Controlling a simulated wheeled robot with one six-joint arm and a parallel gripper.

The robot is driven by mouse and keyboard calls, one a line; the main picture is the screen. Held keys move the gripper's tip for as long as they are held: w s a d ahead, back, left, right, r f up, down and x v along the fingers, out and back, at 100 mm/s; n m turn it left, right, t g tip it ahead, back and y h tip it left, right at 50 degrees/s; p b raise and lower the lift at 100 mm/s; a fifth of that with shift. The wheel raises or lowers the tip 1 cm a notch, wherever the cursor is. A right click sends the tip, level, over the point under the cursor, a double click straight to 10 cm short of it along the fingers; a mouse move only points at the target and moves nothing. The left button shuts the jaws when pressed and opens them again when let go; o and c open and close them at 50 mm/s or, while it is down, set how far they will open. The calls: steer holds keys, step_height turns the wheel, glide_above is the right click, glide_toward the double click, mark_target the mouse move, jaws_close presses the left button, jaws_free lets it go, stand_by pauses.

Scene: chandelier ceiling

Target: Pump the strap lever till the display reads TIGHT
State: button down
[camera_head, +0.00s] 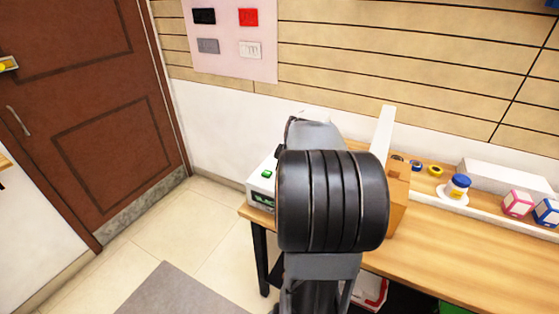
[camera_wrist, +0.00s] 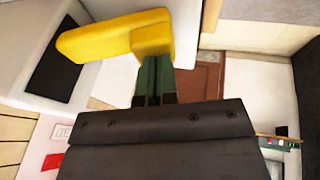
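The display's text is too small to read. In the wrist view a yellow lever handle (camera_wrist: 95,42) lies across the top, beside a white housing with a dark panel (camera_wrist: 52,66). My gripper (camera_wrist: 155,68) has its two dark green fingers close together, tips at the handle's near end. I see nothing between them; whether they touch the handle is unclear. My arm hides the lever in the head view.
A wooden block (camera_head: 398,200) with a white upright bar (camera_head: 383,128) stands right of my arm. Further right are tape rolls (camera_head: 435,170), a blue-capped jar (camera_head: 457,187) and small boxes (camera_head: 517,203). The table's front right (camera_head: 480,250) is clear. A brown door (camera_head: 90,110) is at left.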

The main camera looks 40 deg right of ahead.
step_height(320, 180, down, 2)
steer(key=shift+s+f+b, duration=0.1)
steer(key=shift+f+b, duration=0.05)
steer(key=shift+b, duration=0.35)
steer(key=shift+s+f, duration=0.1)
steer(key=shift+f, duration=0.05)
steer(key=shift+a, duration=0.1)
steer(key=shift+r, duration=0.4)
steer(key=w+a+p+v, duration=0.1)
steer(key=p+v, duration=0.1)
steer(key=v, duration=1.2)
steer(key=shift+r, duration=0.1)
